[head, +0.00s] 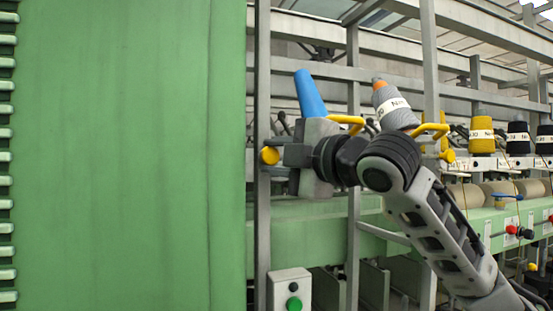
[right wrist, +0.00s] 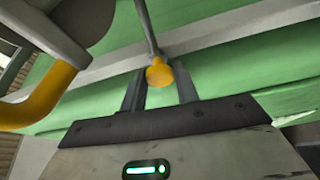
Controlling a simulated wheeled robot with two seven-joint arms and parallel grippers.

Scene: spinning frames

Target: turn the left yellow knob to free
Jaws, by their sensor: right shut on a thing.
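The left yellow knob (head: 270,156) is a small round knob beside the grey upright post in the head view. In the right wrist view the yellow knob (right wrist: 159,74) sits at the end of a thin grey rod, between the two dark fingers. My right gripper (head: 280,157) reaches it from the right and is shut on it; in the right wrist view the gripper (right wrist: 160,88) has one finger on each side of the knob. Another yellow knob (head: 448,156) is farther right, partly behind my arm. My left gripper is not in view.
A large green panel (head: 120,150) fills the left. A blue cone (head: 310,93) and a grey thread cone (head: 394,105) stand above my right gripper, near yellow curved handles (head: 346,121). A switch box (head: 290,290) with a green button is below. More spools stand at right.

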